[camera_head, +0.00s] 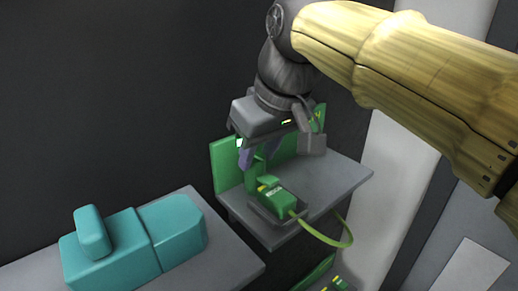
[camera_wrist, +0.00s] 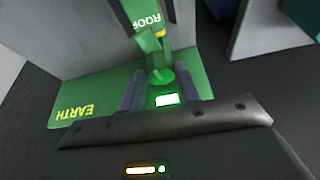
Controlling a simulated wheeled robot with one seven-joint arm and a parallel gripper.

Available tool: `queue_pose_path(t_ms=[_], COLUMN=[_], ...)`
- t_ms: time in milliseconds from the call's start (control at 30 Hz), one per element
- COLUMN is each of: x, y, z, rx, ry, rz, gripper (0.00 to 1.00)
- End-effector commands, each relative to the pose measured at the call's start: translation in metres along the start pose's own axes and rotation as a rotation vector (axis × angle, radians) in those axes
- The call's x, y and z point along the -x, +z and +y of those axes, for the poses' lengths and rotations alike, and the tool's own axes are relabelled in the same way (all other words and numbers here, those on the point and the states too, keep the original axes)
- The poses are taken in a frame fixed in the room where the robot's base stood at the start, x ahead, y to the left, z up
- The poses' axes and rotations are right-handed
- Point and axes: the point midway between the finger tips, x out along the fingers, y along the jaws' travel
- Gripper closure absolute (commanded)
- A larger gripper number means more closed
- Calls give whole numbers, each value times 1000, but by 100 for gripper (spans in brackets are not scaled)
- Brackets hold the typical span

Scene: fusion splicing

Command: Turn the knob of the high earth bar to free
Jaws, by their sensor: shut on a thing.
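The high earth bar is a green back plate (camera_head: 226,166) on the upper grey shelf; in the wrist view its plate (camera_wrist: 75,108) bears the word EARTH. My gripper (camera_head: 260,156) points down in front of this plate. In the wrist view, the two dark fingers of my gripper (camera_wrist: 160,88) stand on either side of the green knob (camera_wrist: 160,76), shut on it. A green clamp block (camera_head: 275,200) sits below in the head view, with a green cable. In the wrist view a green part marked ROOF (camera_wrist: 148,22) adjoins the knob. The knob's exact setting cannot be told.
A teal machine (camera_head: 135,245) stands on a grey table at the left. The upper shelf (camera_head: 335,177) has bare room at its right. A green cable (camera_head: 335,242) loops off its front edge. Another green bar (camera_head: 318,274) shows below. A pale post (camera_head: 375,170) stands at the right.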

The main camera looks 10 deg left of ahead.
Motion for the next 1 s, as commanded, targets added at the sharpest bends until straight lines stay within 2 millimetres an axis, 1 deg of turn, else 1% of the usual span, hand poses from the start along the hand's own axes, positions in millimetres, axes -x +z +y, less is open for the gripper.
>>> queue_pose_path(t_ms=[600,800,1000], x=[1,0,0], y=[-3,-3,-4], z=[7,9,7], rx=[487,611,692], ry=[-202,-252,-284], rz=[3,3,3], gripper=[91,91,91])
